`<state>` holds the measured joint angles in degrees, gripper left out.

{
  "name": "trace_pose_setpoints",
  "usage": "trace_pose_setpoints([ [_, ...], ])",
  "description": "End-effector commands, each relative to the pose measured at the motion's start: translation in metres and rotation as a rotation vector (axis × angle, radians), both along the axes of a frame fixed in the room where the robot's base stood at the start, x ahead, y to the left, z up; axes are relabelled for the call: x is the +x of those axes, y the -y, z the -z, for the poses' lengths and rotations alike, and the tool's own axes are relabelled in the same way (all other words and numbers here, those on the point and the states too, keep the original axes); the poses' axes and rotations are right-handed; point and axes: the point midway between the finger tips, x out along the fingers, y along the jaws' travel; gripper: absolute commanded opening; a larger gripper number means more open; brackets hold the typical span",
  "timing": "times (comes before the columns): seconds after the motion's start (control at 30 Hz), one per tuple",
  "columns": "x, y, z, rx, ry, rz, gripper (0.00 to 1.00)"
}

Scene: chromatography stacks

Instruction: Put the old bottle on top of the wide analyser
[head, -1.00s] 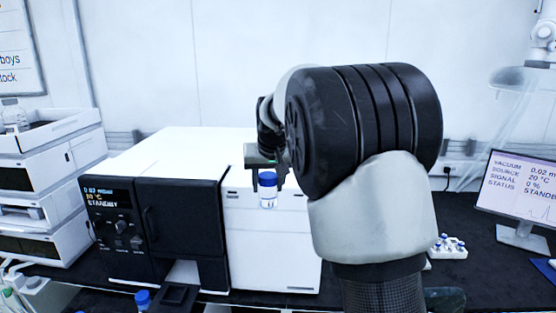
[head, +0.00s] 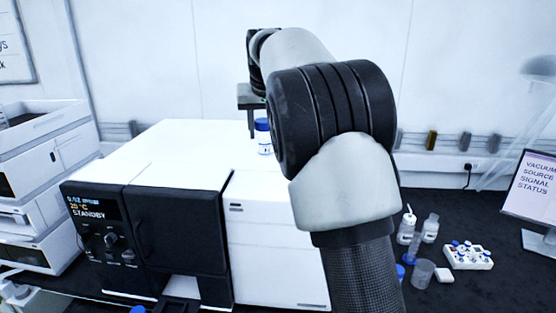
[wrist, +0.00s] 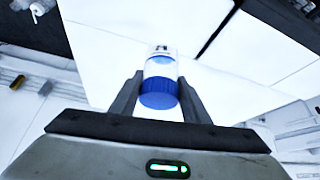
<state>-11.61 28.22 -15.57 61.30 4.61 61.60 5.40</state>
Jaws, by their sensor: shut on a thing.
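The bottle (head: 263,139) is a small clear and white one with a blue cap and a label. It is upright in the head view, over the right part of the analyser's top. My gripper (head: 254,126) is shut on it, partly hidden behind my arm. In the wrist view the two fingers of my gripper (wrist: 160,92) flank the bottle (wrist: 160,70) at its cap. The wide analyser (head: 180,150) is a white box with a black front panel and a flat top. I cannot tell whether the bottle touches that top.
The analyser's top is clear left of the bottle. A stack of white modules (head: 40,185) stands at the left. On the dark bench at right are two small bottles (head: 418,229), a clear beaker (head: 422,273), a white vial rack (head: 468,256) and a monitor (head: 532,195).

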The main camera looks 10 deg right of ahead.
Motion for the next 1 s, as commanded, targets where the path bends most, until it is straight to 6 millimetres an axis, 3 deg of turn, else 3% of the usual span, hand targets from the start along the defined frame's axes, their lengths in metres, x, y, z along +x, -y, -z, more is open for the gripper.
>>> trace_pose_setpoints([
  [0.13,-0.001,0.0,0.03,0.0,-0.003,0.0,0.18],
  [0.53,0.0,0.0,0.078,0.0,-0.003,-0.001,0.18],
  [0.97,0.0,0.0,0.087,0.0,0.0,0.0,0.18],
  [1.0,0.0,0.0,0.087,0.0,0.0,0.0,0.46],
])
